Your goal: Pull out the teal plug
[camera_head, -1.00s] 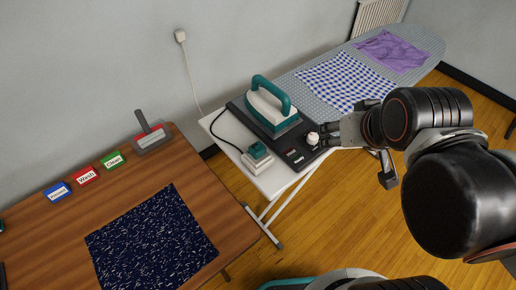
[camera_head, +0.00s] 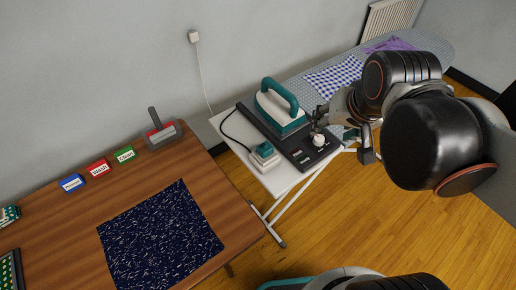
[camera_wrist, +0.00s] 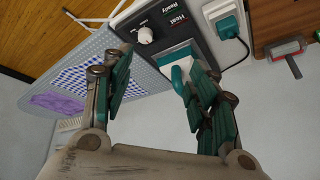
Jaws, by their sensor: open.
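The teal plug (camera_head: 265,148) sits in a white socket block (camera_head: 266,162) at the near left end of the ironing board. In the wrist view the teal plug (camera_wrist: 226,27) shows at the upper right, with a black cord leaving it. The teal and white iron (camera_head: 283,106) stands on a black control base (camera_head: 310,152) with a white knob (camera_head: 319,140). My gripper (camera_head: 318,116) is just right of the iron, above the base, and apart from the plug. In the wrist view my gripper (camera_wrist: 160,72) is open, with nothing between its fingers.
A blue checked cloth (camera_head: 334,78) and a purple cloth (camera_head: 395,44) lie on the board's far part. A wooden table (camera_head: 235,215) at the left bears a dark speckled cloth (camera_head: 160,235), several small labelled blocks and a grey-handled tool (camera_head: 162,130). A wall outlet (camera_head: 194,37) has a white cord.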

